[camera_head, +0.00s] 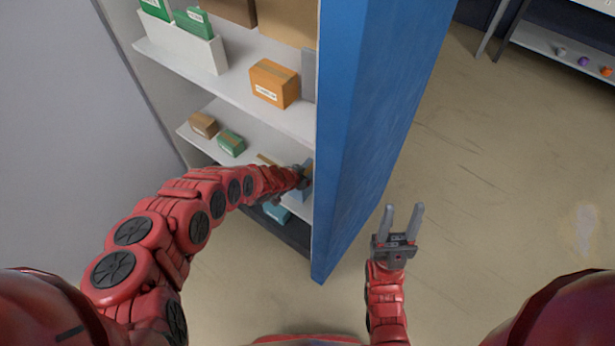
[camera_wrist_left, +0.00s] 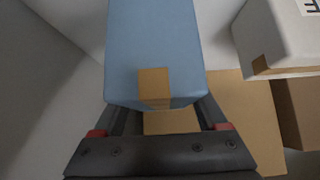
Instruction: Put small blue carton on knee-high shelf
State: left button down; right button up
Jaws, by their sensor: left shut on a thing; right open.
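The small blue carton (camera_wrist_left: 155,50) fills the middle of the left wrist view, with a strip of brown tape on its near face. My left gripper (camera_wrist_left: 160,120) is shut on it, one finger at each side. In the head view my left gripper (camera_head: 304,172) reaches into the lower shelf (camera_head: 262,148) of the shelf unit, close to its blue side panel. Only a small part of the blue carton (camera_head: 298,191) shows there; I cannot tell whether it touches the shelf. My right gripper (camera_head: 402,222) is open and empty over the floor.
A brown box (camera_head: 204,125) and a green box (camera_head: 231,144) stand on the lower shelf, left of my gripper. An orange box (camera_head: 274,83) is on the shelf above. The blue side panel (camera_head: 370,120) bounds the right. A white box (camera_wrist_left: 275,35) is near the held carton.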

pick_arm(q)
jog(key=shift+r, duration=0.1)
jog(key=shift+f, duration=0.2)
grip_release()
jog(key=shift+r, duration=0.1)
jog(key=shift+s+r, duration=0.1)
jog(key=shift+r, duration=0.2)
jog(key=p+v, duration=1.1)
jog(key=shift+s+a+p, duration=0.2)
jog(key=shift+s+p, duration=0.1)
jog(key=shift+p, duration=0.05)
